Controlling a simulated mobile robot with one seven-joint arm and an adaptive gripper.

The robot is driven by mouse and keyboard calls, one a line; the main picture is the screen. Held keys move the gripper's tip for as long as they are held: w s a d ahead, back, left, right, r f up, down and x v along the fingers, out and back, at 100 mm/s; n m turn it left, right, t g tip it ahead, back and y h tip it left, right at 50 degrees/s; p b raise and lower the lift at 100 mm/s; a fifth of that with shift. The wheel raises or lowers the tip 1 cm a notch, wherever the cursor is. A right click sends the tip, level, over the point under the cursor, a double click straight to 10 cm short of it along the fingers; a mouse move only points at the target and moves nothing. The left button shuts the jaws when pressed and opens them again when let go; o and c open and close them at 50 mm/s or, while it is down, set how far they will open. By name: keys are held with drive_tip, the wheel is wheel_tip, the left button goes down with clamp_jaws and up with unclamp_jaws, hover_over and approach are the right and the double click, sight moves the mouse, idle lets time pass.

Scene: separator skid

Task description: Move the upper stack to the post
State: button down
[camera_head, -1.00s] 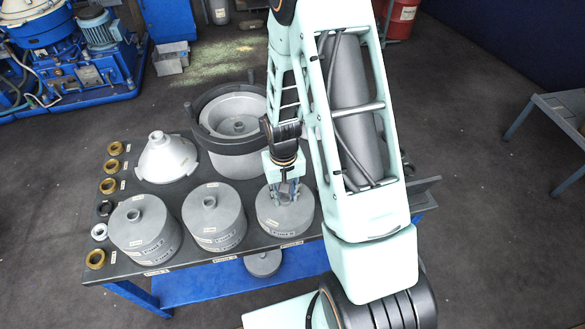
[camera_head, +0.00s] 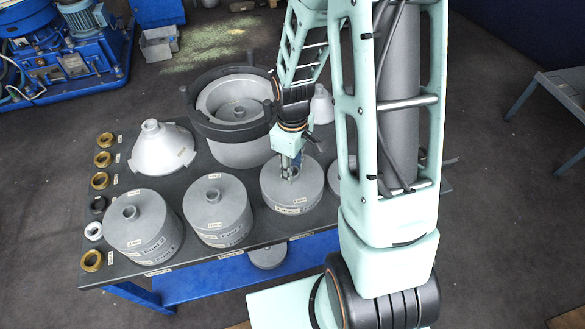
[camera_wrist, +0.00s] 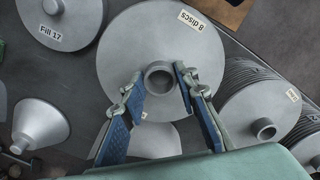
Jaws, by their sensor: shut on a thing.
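A grey round stack (camera_head: 283,187) with a short central hub is under my gripper (camera_head: 291,168) in the head view. In the wrist view the stack's top (camera_wrist: 150,40) is labelled "8 discs". The two blue-padded fingers of my gripper (camera_wrist: 160,80) stand on either side of its hub (camera_wrist: 159,76) and are shut on it. The stack looks level, and in the head view its lower edge appears clear of the table's front edge. Its underside is hidden. I cannot tell which thing is the post.
Two grey stacks (camera_head: 140,222) (camera_head: 217,212) stand to the left on the dark table (camera_head: 180,262). A cone (camera_head: 160,150) and a dark-rimmed bowl (camera_head: 238,108) stand behind. Brass rings (camera_head: 100,180) line the left edge. Finned stacks (camera_wrist: 262,105) are close by in the wrist view.

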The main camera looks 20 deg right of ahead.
sight(292, 186)
drive_tip(key=shift+w+f+b, duration=0.1)
drive_tip(key=shift+f+b, duration=3.3)
drive_tip(key=shift+f, duration=1.1)
drive_tip(key=shift+f, duration=0.25)
drive_tip(key=c, duration=1.4)
unclamp_jaws()
drive_tip(key=shift+c, duration=0.2)
wheel_tip(292, 186, up, 12)
